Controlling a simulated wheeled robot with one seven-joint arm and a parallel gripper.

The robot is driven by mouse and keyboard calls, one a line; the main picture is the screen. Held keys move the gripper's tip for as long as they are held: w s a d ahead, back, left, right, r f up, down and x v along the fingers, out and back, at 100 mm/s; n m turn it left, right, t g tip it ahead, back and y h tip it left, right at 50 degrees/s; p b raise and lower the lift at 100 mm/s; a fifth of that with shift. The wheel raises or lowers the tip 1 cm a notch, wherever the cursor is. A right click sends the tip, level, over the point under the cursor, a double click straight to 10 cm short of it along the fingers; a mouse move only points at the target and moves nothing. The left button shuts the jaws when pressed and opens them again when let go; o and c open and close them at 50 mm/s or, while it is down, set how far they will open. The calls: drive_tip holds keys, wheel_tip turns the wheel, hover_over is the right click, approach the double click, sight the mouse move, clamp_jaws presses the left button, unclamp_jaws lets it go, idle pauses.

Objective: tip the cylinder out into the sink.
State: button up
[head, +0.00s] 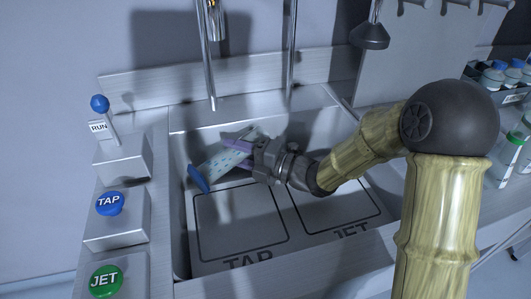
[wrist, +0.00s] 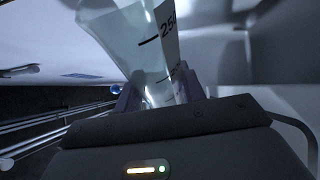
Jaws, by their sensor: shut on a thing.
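The cylinder (head: 219,164) is clear and pale with dark marks and a blue end. In the head view it lies tilted over the left part of the sink (head: 180,222), its blue end low and to the left. My gripper (head: 234,152) is shut around it with purple fingers, above the sink floor. In the wrist view the cylinder (wrist: 135,40) runs up from between the fingers and shows a mark reading about 250. I cannot tell whether liquid is inside. The far end is partly hidden by my gripper.
The sink floor has outlined areas marked TAP and JET. A tap spout (head: 207,70) hangs behind. Left are a RUN lever (head: 101,112), a blue TAP button (head: 110,203) and a green JET button (head: 106,281). Bottles (head: 507,155) stand at the right.

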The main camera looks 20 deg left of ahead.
drive_tip(key=shift+r, duration=0.1)
drive_tip(key=shift+f, duration=0.2)
drive_tip(key=shift+s+a+f+n, duration=0.1)
drive_tip(key=shift+f+n, duration=0.3)
drive_tip(key=shift+n, duration=0.1)
drive_tip(key=shift+s+a+r+n+h+p, duration=0.15)
drive_tip(key=shift+s+r+n+h+p, duration=0.1)
drive_tip(key=shift+r+n+p, duration=0.25)
drive_tip(key=shift+s+a+r+n+h+p, duration=0.15)
drive_tip(key=shift+s+r+n+p, duration=0.15)
drive_tip(key=shift+r+p, duration=0.25)
drive_tip(key=shift+r+n+p, duration=0.3)
drive_tip(key=shift+r+p, duration=0.1)
drive_tip(key=shift+p, duration=0.05)
drive_tip(key=shift+d, duration=0.1)
drive_tip(key=shift+w+f, duration=0.1)
drive_tip(key=shift+f, duration=0.15)
drive_tip(key=shift+r+h, duration=0.15)
drive_tip(key=shift+h, duration=0.15)
